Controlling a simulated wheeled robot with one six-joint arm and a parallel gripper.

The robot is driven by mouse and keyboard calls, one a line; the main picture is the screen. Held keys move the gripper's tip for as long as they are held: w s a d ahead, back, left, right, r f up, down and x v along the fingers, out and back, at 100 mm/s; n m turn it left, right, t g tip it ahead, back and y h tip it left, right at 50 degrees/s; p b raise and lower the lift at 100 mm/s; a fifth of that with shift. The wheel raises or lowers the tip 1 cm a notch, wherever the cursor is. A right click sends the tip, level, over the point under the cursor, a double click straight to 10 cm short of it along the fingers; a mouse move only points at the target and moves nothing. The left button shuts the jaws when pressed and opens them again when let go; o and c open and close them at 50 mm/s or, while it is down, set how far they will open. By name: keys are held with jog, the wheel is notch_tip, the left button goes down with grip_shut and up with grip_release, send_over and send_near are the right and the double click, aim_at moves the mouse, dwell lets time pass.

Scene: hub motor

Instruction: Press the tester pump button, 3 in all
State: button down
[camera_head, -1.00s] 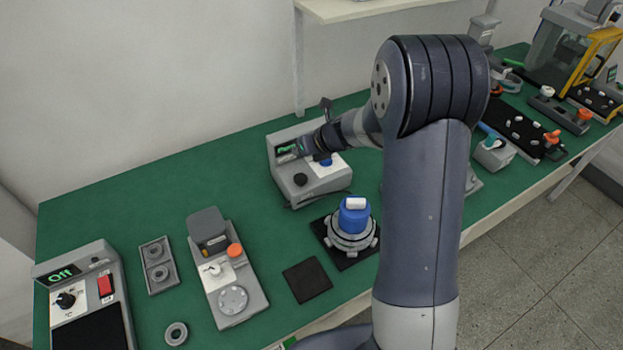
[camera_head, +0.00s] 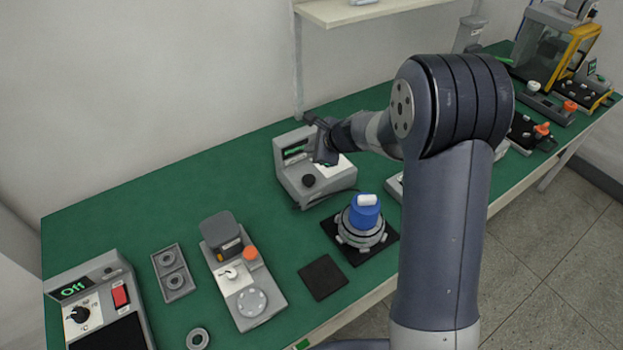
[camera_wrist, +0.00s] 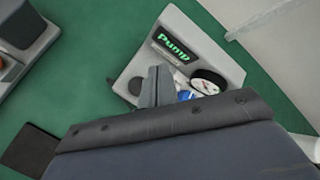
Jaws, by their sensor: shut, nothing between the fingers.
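The tester is a grey box (camera_head: 318,188) at the back of the green bench, with a dark knob (camera_head: 308,181) and a lit display (camera_head: 295,150). In the wrist view the tester (camera_wrist: 130,75) has a display (camera_wrist: 173,46) reading "Pump" in green and a round black-and-white dial (camera_wrist: 208,82). A bit of blue (camera_wrist: 187,97), perhaps the pump button, shows beside my fingers; the rest is hidden. My gripper (camera_head: 327,158) is shut and empty, pointing down over the tester's face. Its fingers also show in the wrist view (camera_wrist: 157,88). I cannot tell whether they touch anything.
A hub motor with a blue cap (camera_head: 363,212) stands on a black mat in front of the tester. A grey fixture with an orange button (camera_head: 238,275) and a box reading "Off" (camera_head: 95,300) stand left. The bench behind them is clear.

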jog(key=b, duration=0.6)
send_over(308, 178)
jog(key=s+d, duration=0.1)
notch_tip(308, 178, down, 8)
jog(key=shift+r, duration=0.2)
jog(key=shift+f+b, duration=0.6)
jog(key=shift+b, duration=0.2)
dwell(1.0)
jog(key=shift+f+b, duration=0.45)
jog(key=shift+b, duration=0.1)
jog(key=shift+f+b, duration=0.95)
dwell(0.8)
jog(key=shift+r, duration=0.15)
jog(key=shift+r+p, duration=1.15)
jog(key=shift+r, duration=0.1)
